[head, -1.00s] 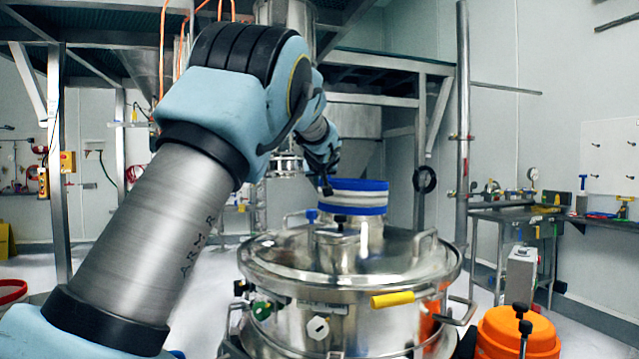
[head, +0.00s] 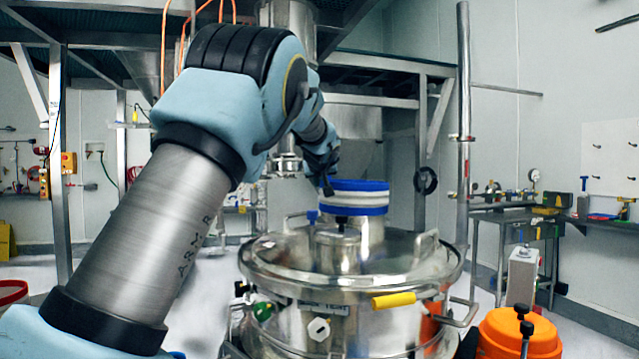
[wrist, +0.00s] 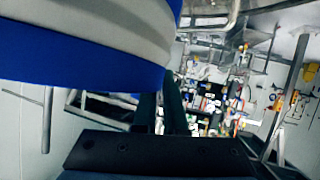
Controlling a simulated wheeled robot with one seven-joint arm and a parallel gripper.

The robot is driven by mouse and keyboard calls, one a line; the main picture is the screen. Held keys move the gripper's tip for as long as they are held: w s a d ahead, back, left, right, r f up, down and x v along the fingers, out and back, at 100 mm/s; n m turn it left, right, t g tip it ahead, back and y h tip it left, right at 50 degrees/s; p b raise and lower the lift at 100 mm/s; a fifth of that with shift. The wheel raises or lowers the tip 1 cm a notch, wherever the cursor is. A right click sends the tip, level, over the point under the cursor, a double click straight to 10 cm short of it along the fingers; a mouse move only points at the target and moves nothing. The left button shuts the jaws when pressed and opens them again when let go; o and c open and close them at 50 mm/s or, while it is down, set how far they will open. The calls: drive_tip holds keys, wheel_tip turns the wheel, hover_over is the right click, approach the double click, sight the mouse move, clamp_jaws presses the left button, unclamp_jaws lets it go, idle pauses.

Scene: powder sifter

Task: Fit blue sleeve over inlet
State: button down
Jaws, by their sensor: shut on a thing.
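The blue sleeve (head: 352,211) is a short ring with blue edges and a white middle band. In the head view it sits upright at the top of the steel inlet (head: 362,232), which rises from the sifter's lid (head: 390,262). I cannot tell how far it is down over the inlet. My gripper (head: 327,187) is at the sleeve's left rim, shut on it. In the wrist view the sleeve (wrist: 100,45) fills the upper left, with the gripper's dark fingers (wrist: 160,112) against its edge. The fingertips are partly hidden behind the sleeve.
A yellow handle (head: 393,300) and steel lid handles (head: 425,245) stick out from the sifter. A small capped port (head: 338,245) stands in front of the inlet. An orange container (head: 518,335) is at the lower right. A bench (head: 500,212) stands at the right.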

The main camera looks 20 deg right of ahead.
drive_tip(key=shift+s+d+f+g+h, duration=0.2)
drive_tip(key=shift+s+d+g+h, duration=0.1)
drive_tip(key=shift+h, duration=0.1)
idle(0.6)
drive_tip(key=shift+f, duration=0.2)
drive_tip(key=shift+f+b, duration=0.35)
drive_tip(key=shift+b, duration=0.05)
drive_tip(key=shift+r, duration=0.5)
idle(0.4)
drive_tip(key=shift+w+a+r+n+p, duration=0.15)
drive_tip(key=shift+n+p, duration=0.25)
drive_tip(key=shift+p, duration=0.35)
drive_tip(key=shift+a+g+p, duration=0.1)
drive_tip(key=shift+g+p, duration=0.3)
drive_tip(key=shift+p, duration=0.3)
idle(0.7)
drive_tip(key=shift+f, duration=0.25)
idle(0.4)
drive_tip(key=shift+r, duration=0.25)
idle(0.6)
